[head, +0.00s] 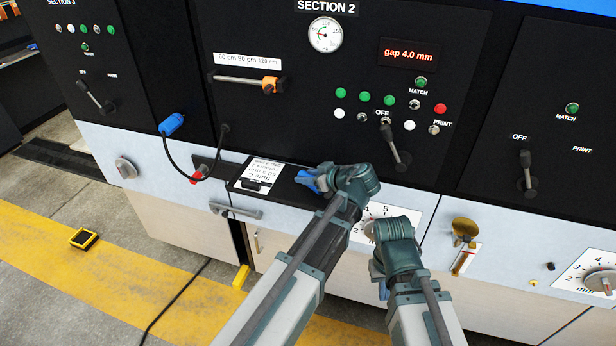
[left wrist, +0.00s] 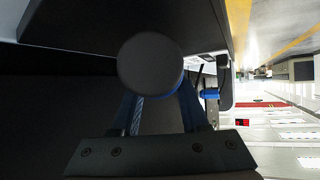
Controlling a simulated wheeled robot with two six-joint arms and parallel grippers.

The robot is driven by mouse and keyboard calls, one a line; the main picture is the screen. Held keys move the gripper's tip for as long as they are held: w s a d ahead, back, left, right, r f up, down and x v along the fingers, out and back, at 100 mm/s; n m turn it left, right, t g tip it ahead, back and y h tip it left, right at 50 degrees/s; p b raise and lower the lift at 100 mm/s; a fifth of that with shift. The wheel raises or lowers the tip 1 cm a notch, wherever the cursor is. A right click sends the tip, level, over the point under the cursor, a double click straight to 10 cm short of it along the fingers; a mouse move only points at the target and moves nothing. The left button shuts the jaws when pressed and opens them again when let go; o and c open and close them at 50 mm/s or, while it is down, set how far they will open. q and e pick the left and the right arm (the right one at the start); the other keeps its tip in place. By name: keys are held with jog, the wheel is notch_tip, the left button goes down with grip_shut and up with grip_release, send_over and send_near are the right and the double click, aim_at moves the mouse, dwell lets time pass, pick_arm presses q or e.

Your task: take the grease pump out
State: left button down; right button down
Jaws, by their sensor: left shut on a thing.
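My left gripper (head: 308,180) is at the black ledge under the section 2 panel, its blue fingers pointing left. In the left wrist view the two blue fingers (left wrist: 160,108) are closed around a dark, round-ended thing (left wrist: 150,64). This may be the grease pump, but its body is hidden and I cannot tell for sure. In the head view the gripper and arm cover it. My right gripper (head: 383,289) is low in front of the machine. Only a little blue of it shows beside the arm, and its jaws cannot be made out.
A paper label (head: 262,174) lies on the ledge left of my left gripper. A bar handle (head: 236,211) sticks out below it. A black cable with a blue connector (head: 171,124) hangs at the left. A yellow-black box (head: 83,239) lies on the open floor.

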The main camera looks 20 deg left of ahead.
pick_arm(q)
jog(key=shift+f, duration=0.2)
jog(key=shift+f+b, duration=0.7)
jog(key=shift+b, duration=0.2)
jog(key=shift+f, duration=0.15)
jog(key=shift+c, duration=1.7)
grip_release()
